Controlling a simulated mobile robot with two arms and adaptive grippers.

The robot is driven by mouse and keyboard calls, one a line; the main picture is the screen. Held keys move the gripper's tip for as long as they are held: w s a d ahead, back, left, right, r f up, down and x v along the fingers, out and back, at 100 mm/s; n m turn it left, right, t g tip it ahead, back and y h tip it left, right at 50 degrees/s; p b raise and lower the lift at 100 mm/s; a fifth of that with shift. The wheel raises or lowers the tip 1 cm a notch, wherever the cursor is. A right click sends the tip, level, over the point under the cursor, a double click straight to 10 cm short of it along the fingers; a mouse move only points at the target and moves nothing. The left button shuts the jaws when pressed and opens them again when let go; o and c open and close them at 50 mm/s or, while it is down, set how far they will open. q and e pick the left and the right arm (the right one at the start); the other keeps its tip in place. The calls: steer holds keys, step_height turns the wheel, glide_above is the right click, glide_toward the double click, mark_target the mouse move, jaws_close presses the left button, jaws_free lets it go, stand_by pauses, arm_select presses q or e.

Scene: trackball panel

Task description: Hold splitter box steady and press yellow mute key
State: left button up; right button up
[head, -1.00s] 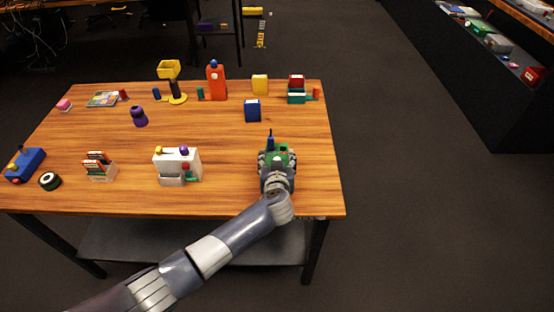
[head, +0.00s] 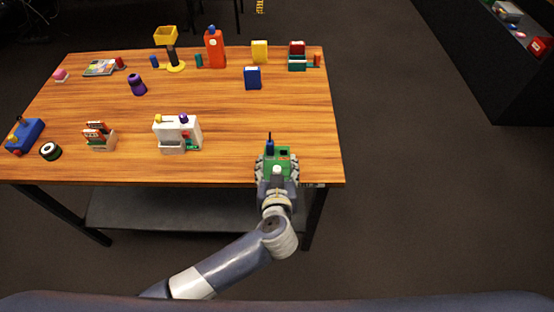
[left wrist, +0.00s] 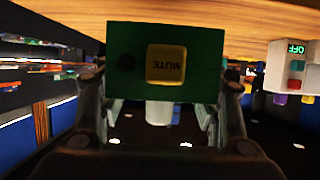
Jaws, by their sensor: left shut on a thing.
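The splitter box (head: 270,172) is green, with a blue peg (head: 270,147) on top, near the table's front right edge. My left gripper (head: 276,172) is shut on it, fingers on both sides. In the left wrist view the box's green face (left wrist: 208,60) is between the fingers. The yellow mute key (left wrist: 166,64) sits on that face, its lettering upside down in the picture. The key does not show in the head view. I cannot tell whether the box touches the table. My right gripper is in neither view now.
On the wooden table (head: 230,120), a white box with coloured knobs (head: 170,135) stands left of my gripper. A blue block (head: 252,78) stands farther back. Several other objects line the back and left. The tabletop between the white box and my gripper is clear.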

mark_target(277, 147)
arm_select(q)
steer(key=shift+r+x, duration=0.1)
steer(key=shift+x, duration=0.65)
steer(key=shift+r+x, duration=0.15)
steer(key=shift+x, duration=0.55)
steer(key=shift+r+x, duration=0.15)
steer(key=shift+x, duration=1.25)
steer(key=shift+r+x, duration=0.15)
steer(key=shift+x, duration=2.7)
steer(key=shift+r+b+x, duration=0.25)
steer(key=shift+b+x, duration=0.1)
steer(key=shift+x, duration=1.05)
steer(key=shift+r+b+x, duration=0.2)
steer(key=shift+b+x, duration=0.15)
steer(key=shift+x, duration=1.05)
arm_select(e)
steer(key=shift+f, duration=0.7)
arm_select(q)
steer(key=shift+f, duration=0.3)
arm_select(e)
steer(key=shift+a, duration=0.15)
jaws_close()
